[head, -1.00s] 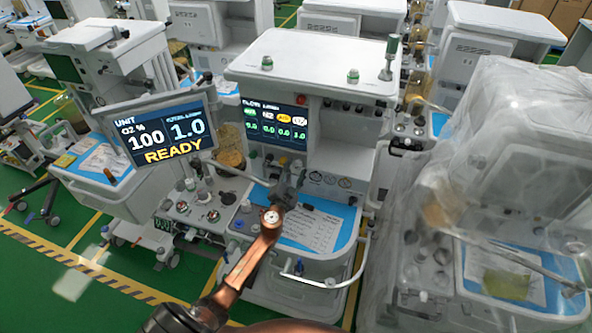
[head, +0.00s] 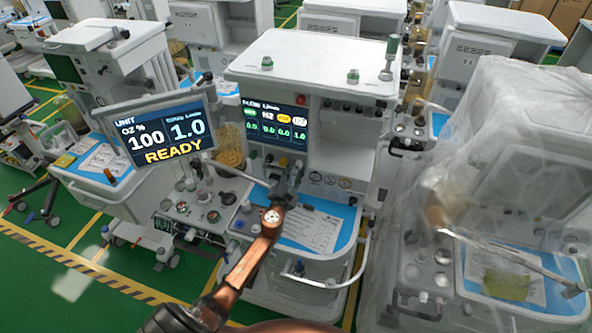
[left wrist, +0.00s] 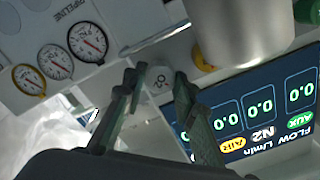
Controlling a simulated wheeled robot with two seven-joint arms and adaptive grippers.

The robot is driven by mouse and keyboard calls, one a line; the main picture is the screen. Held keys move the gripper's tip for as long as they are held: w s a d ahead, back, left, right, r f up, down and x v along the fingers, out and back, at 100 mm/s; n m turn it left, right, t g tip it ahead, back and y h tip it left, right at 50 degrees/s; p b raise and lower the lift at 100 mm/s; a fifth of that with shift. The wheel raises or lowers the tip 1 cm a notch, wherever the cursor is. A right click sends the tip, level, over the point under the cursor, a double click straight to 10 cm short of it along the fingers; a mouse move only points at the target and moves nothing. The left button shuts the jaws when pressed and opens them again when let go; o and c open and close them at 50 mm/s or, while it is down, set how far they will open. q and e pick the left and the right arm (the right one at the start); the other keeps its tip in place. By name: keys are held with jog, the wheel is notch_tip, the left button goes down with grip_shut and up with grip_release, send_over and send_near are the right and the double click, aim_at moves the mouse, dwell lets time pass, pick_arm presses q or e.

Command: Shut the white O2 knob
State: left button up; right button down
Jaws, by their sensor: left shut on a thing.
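The white O2 knob (left wrist: 160,80), marked O2 on its face, shows in the left wrist view between my left gripper's fingers (left wrist: 159,88). The gripper is shut on it, one finger on each side. In the head view my left gripper (head: 288,180) reaches the front of the middle cart (head: 315,65) below its flow screen (head: 275,124), and it hides the knob there. The flow screen's last column reads 1.0, the others 0.0. The tilted monitor (head: 160,130) reads O2 % 100, total 1.0 and READY. My right gripper is not in view.
The tilted monitor stands left of my arm. Pressure gauges (left wrist: 56,62) and a large grey cylinder (left wrist: 235,30) are close to the gripper. A blue worktop with papers (head: 310,230) lies below. A plastic-covered cart (head: 490,170) stands at the right.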

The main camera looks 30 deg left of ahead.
pick_arm(q)
jog(key=shift+m, duration=0.3)
jog(key=m+b, duration=0.1)
jog(key=m, duration=0.2)
jog(key=shift+m, duration=2.1)
jog(key=shift+f, duration=0.1)
jog(key=o, duration=1.2)
jog(key=shift+c, duration=0.2)
jog(key=shift+s, duration=0.1)
jog(key=v, duration=0.7)
jog(key=shift+s+d, duration=0.15)
jog(key=shift+s, duration=0.25)
